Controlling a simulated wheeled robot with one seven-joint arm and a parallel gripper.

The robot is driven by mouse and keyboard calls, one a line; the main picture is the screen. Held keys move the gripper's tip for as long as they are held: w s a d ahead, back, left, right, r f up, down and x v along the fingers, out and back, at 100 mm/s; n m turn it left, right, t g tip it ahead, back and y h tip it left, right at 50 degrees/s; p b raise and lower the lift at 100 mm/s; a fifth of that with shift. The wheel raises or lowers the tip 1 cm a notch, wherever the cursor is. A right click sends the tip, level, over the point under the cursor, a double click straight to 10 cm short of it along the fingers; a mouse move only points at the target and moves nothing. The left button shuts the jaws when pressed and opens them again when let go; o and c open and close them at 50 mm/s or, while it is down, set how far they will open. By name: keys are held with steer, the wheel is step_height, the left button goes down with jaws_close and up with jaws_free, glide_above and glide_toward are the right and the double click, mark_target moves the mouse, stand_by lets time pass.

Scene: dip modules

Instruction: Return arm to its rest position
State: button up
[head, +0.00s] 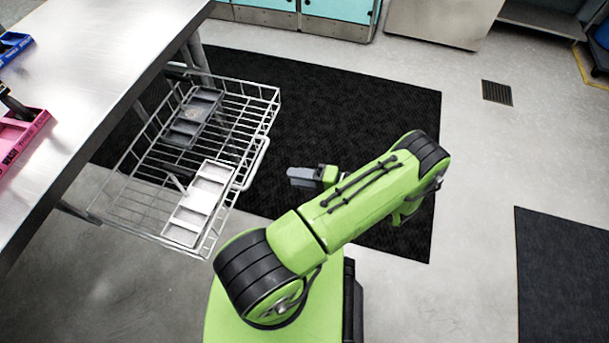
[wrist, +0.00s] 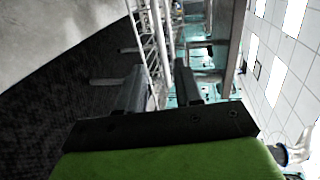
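My green arm (head: 365,203) reaches from the base up and to the right, then bends back at the elbow. My gripper (head: 292,176) is over the black mat, to the right of the wire basket and clear of it. In the wrist view my gripper (wrist: 160,72) has its two fingers apart with nothing between them. The wrist view is turned on its side. Part of my wrist is hidden behind the arm in the head view.
A wire basket (head: 262,92) beside the steel table (head: 110,62) holds a light module (head: 200,203) and a dark module (head: 193,118). A pink bin (head: 22,135) stands on the table. The black mat (head: 365,100) and the floor to the right are clear.

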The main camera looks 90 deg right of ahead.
steer(key=shift+v, duration=0.9)
steer(key=w+d+r+n+g+y+p, duration=0.2)
steer(key=w+r+n+g+y+p, duration=0.15)
steer(key=w+r+n+y, duration=0.5)
steer(key=w+a+r+n+g+p, duration=0.1)
steer(key=w+a+r+n+g, duration=0.15)
steer(key=w+r, duration=0.5)
steer(key=w+a+r+n+g+p, duration=0.1)
steer(key=w+a+r+g, duration=0.3)
steer(key=w+r, duration=0.3)
steer(key=w+a+r+n+g+h+p, duration=0.2)
steer(key=w+a+r+n, duration=0.1)
steer(key=w+a+r, duration=0.4)
steer(key=s+a+r+n+h+p, duration=0.1)
steer(key=s+a+r, duration=0.2)
steer(key=a, duration=0.3)
steer(key=s+a+r+n+t+h+p, duration=0.1)
steer(key=s+a+r+n+p, duration=0.1)
steer(key=a+r, duration=0.3)
steer(key=s+a+r+n+t+h+p, duration=0.1)
steer(key=s+a+r+n, duration=0.1)
steer(key=a, duration=0.4)
steer(key=shift+s+a+r, duration=0.35)
steer(key=shift+s+r, duration=0.55)
